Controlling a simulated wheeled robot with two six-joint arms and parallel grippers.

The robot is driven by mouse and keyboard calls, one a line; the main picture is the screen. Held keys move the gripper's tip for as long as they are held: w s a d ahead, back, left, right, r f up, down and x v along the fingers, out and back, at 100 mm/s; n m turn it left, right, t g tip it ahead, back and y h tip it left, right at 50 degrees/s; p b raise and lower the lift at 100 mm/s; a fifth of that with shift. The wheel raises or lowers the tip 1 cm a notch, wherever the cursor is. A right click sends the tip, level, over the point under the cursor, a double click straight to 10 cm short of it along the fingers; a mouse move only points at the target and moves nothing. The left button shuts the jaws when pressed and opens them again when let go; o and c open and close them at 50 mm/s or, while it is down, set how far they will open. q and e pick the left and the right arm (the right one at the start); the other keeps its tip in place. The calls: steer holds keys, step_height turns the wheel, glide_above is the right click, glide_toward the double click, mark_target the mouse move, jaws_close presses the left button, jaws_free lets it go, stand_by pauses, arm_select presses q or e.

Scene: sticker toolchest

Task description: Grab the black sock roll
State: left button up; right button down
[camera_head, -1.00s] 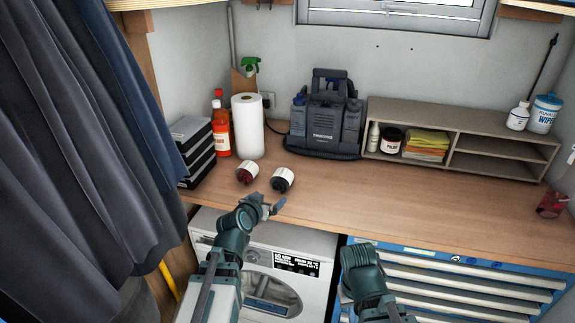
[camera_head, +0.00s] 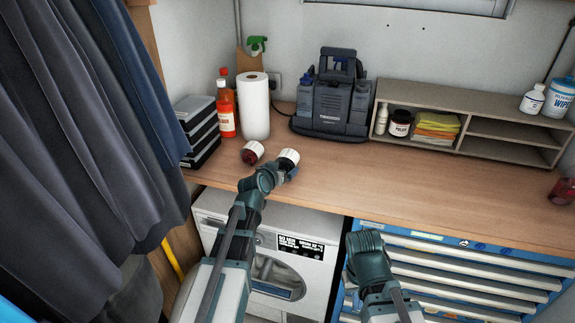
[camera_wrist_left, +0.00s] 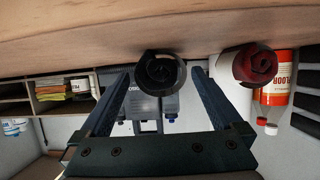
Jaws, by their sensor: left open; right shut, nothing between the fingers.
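The black sock roll (camera_head: 288,157), with a white band around it, lies on the wooden worktop near its front edge. My left gripper (camera_head: 287,172) is open at the near side of this roll. In the left wrist view, which is upside down, the black roll's spiral end (camera_wrist_left: 160,72) shows between the tips of my two spread fingers (camera_wrist_left: 160,85). I cannot tell whether they touch it. A dark red roll (camera_head: 252,152) lies just left of it, also seen beside a finger in the wrist view (camera_wrist_left: 255,63). My right arm shows, but its gripper is not visible.
A paper towel roll (camera_head: 255,108), an orange-red bottle (camera_head: 226,110) and stacked dark boxes (camera_head: 197,130) stand behind and left. A dark machine (camera_head: 332,103) and a shelf unit (camera_head: 475,122) stand at the back. Dark curtains hang at left.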

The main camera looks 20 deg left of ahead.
arm_select(q)
steer(key=shift+r+b+x, duration=0.15)
steer(key=shift+b+x, duration=0.25)
steer(key=shift+x, duration=0.9)
steer(key=shift+r+b+x, duration=0.1)
steer(key=shift+b+x, duration=0.3)
steer(key=shift+x, duration=0.9)
arm_select(e)
steer(key=shift+f, duration=0.7)
